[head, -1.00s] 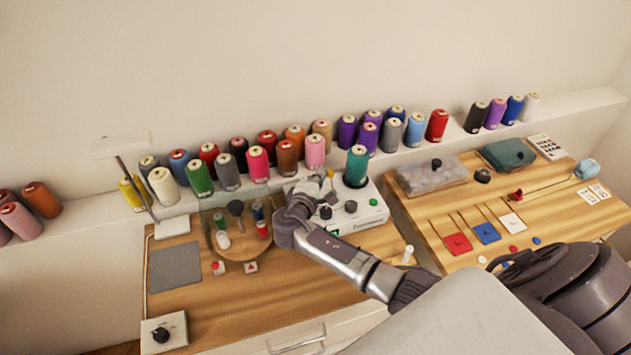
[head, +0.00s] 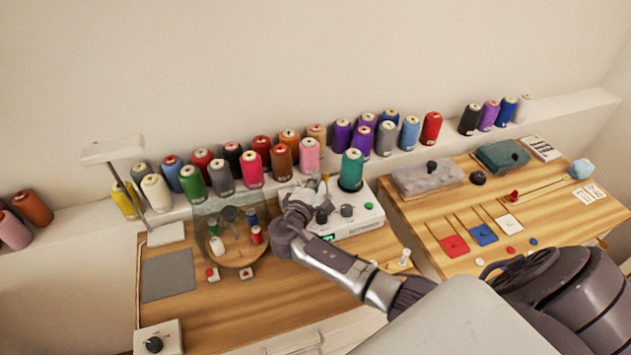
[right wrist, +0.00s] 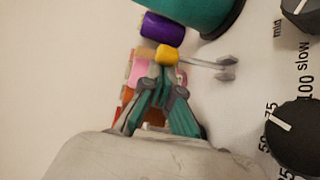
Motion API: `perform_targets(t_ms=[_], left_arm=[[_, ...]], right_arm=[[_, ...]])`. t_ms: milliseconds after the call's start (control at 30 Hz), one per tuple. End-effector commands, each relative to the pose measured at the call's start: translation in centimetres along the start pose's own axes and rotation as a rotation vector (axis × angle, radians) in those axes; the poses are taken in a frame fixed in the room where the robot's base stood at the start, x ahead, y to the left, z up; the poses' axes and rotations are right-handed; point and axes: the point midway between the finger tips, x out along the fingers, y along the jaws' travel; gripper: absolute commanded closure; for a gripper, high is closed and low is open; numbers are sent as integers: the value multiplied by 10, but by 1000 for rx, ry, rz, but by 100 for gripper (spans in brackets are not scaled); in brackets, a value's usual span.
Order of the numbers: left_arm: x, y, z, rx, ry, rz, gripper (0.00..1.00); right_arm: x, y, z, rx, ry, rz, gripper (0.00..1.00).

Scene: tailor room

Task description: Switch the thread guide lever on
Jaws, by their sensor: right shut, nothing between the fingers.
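The white winding machine (head: 362,224) stands at the right end of the left bench, with knobs on its top and a teal thread cone (head: 351,170) at its back. In the right wrist view, a small yellow tip (right wrist: 167,54) and a thin grey forked piece (right wrist: 222,66) look like parts of the thread guide lever. My right gripper (right wrist: 168,76) is shut and empty, with its fingertips right at the yellow tip; I cannot tell whether they touch. In the head view, my right gripper (head: 308,190) hides part of the machine's left side. My left gripper is out of view.
Several thread cones line the shelf behind, close to my right gripper. Left of it stand a clear panel (head: 213,222) and a round wooden board (head: 240,259) with small spools. The right bench (head: 440,212) holds colored squares and boxes. A grey mat (head: 168,276) lies at left.

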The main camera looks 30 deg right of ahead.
Motion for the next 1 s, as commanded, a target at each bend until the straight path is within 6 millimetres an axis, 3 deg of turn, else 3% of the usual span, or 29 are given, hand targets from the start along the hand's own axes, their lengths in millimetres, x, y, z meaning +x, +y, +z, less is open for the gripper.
perform_targets(t_ms=[567,933,1000], left_arm=[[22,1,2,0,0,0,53],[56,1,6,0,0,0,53],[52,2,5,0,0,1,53]], right_arm=[[-12,-1,10,29,-1,35,100],[-26,-6,21,112,-2,145,100],[-26,-1,21,110,-2,143,100]])
